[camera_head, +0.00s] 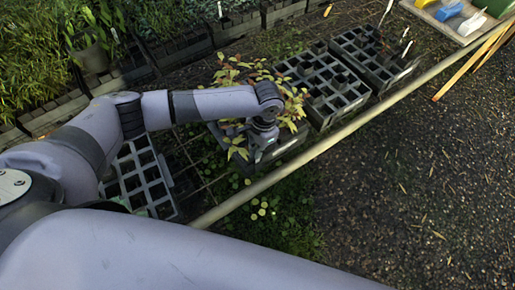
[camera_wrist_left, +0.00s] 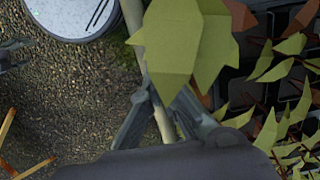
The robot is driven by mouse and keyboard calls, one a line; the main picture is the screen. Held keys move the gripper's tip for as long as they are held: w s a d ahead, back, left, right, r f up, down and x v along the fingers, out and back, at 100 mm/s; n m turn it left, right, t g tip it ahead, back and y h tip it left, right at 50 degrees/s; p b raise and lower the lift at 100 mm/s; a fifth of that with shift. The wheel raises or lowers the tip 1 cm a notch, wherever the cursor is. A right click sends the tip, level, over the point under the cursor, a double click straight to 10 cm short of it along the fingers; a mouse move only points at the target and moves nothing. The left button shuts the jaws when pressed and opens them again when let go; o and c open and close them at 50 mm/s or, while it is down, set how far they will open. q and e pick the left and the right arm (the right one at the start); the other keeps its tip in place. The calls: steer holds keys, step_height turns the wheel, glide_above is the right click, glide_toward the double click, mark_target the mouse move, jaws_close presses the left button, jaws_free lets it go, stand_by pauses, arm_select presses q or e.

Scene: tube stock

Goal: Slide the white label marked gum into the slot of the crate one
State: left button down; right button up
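My left gripper (camera_head: 262,150) points down among the leaves of a yellow-green plant (camera_head: 239,72), over a dark crate behind the pole. In the left wrist view its two fingers (camera_wrist_left: 165,105) lean towards each other. A large leaf (camera_wrist_left: 185,45) covers their tips, so I cannot tell whether they hold anything. Dark celled crates (camera_head: 319,82) stand in a row along the pole, and I cannot read which is crate one. White tags (camera_head: 405,33) stick up at the far right crate, too small to read. I cannot pick out the gum label.
A pale pole (camera_head: 330,140) runs diagonally along the crates' front. Open gravel (camera_head: 420,170) lies beyond it. A tray with coloured items (camera_head: 452,14) stands at the top right. Other potted plants (camera_head: 30,50) fill the left. A dark gripper-like part (camera_wrist_left: 10,55) shows at the wrist view's edge.

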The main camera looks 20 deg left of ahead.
arm_select(q)
steer(key=c, duration=1.7)
jaws_free()
steer(key=r, duration=0.8)
steer(key=w+d+r, duration=0.1)
steer(key=r, duration=0.3)
steer(key=shift+f, duration=0.15)
